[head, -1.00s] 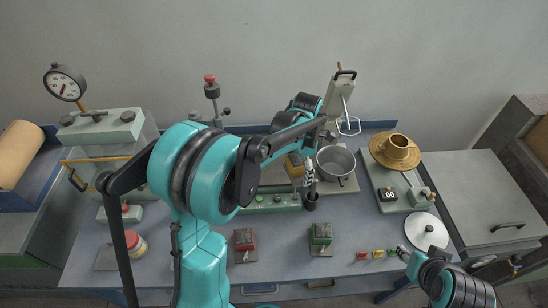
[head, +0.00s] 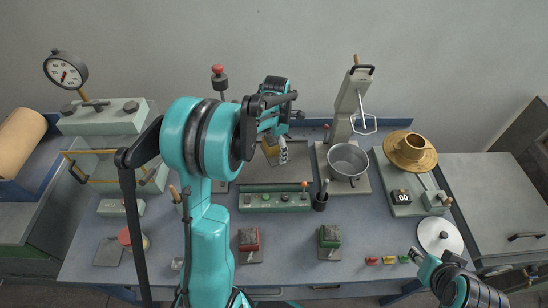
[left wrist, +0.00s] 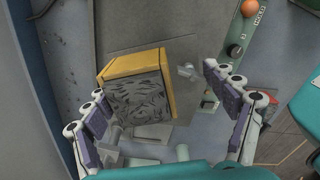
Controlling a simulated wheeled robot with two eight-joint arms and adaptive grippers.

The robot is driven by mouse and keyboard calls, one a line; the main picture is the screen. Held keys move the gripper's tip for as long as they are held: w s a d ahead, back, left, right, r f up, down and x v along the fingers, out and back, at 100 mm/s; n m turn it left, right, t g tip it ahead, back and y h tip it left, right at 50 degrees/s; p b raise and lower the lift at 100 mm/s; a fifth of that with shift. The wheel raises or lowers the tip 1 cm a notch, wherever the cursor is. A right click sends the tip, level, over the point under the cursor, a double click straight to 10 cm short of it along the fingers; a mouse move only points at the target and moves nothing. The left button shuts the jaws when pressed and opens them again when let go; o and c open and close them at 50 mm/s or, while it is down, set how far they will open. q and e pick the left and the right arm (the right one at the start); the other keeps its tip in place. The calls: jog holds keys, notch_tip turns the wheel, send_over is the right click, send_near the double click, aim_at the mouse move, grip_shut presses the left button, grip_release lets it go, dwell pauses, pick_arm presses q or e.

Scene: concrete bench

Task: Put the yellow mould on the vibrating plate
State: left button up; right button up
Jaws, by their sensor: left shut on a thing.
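The yellow mould (head: 271,151), filled with grey mix, is at my left gripper (head: 277,146), over the back of the bench. In the left wrist view, the mould (left wrist: 134,82) sits tilted between the fingers of my left gripper (left wrist: 168,112), nearer the left finger. The gripper is shut on it. The vibrating plate (head: 262,176) is the flat grey plate behind the green control box (head: 274,200). In the left wrist view, the plate (left wrist: 150,25) shows behind the mould; the gap between them cannot be judged. My right gripper (head: 416,256) is at the lower right, its jaws too small to read.
A metal pot (head: 348,160) stands right of the plate, and a dark cup with tools (head: 321,201) stands in front of the pot. A red block (head: 249,240) and a green block (head: 330,237) sit nearer the front. A brass pan (head: 410,150) is at right.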

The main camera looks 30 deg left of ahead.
aim_at(274, 156)
pick_arm(q)
jog(key=shift+a+f, duration=0.3)
jog(key=shift+a, duration=0.05)
jog(key=shift+f+b, duration=0.75)
jog(key=shift+f, duration=1.2)
jog(key=o, duration=1.7)
jog(key=shift+o, duration=0.2)
